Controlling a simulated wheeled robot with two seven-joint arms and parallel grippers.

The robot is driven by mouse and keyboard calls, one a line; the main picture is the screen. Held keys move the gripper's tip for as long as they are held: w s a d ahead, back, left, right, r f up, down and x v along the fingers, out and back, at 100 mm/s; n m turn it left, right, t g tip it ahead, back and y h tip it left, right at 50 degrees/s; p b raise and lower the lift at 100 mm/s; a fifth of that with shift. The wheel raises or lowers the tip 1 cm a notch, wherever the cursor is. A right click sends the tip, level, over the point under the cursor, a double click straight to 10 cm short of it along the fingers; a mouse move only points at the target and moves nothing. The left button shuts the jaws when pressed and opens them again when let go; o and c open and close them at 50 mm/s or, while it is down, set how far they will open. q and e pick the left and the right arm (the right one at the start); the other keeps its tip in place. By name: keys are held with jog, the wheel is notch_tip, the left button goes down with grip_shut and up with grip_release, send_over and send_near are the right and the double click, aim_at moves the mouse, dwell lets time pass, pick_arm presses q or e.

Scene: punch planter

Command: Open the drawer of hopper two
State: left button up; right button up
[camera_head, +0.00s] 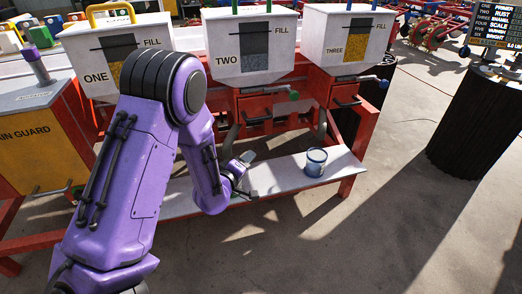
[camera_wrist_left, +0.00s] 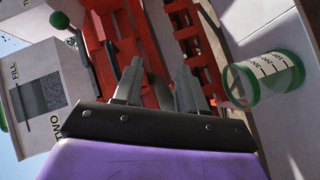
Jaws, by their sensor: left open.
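Hopper two (camera_head: 251,45) is a white box labelled TWO and FILL, in the middle of the row. Below it is its red drawer (camera_head: 270,104) with a dark handle (camera_head: 258,120); in the head view it appears closed. In the left wrist view hopper two (camera_wrist_left: 40,92) lies sideways at the left, with red parts beside it. My left gripper (camera_head: 246,172) is below the drawer, just above the white shelf. In the left wrist view its two fingers (camera_wrist_left: 158,84) are apart. A grey curved part shows between them, and I see no contact. My right gripper is not in view.
Hopper one (camera_head: 113,52) and hopper three (camera_head: 346,36) flank hopper two. A green knob (camera_head: 294,95) sticks out near the drawer. Open floor lies in front.

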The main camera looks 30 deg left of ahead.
pick_arm(q)
jog(key=w+a+n+t+b, duration=0.1)
jog(key=w+a+t+b, duration=0.1)
jog(key=w+b, duration=0.1)
jog(key=n+t+h+b, duration=0.1)
jog(key=t+b, duration=0.1)
jog(key=b, duration=0.1)
send_near(259, 120)
jog(key=shift+n, duration=0.3)
jog(key=w, duration=0.3)
jog(key=w+b, duration=0.1)
jog(key=w, duration=0.3)
jog(key=w+a+r, duration=0.1)
jog(key=w, duration=0.3)
jog(key=shift+b, duration=0.4)
jog(key=shift+s, duration=0.1)
grip_shut()
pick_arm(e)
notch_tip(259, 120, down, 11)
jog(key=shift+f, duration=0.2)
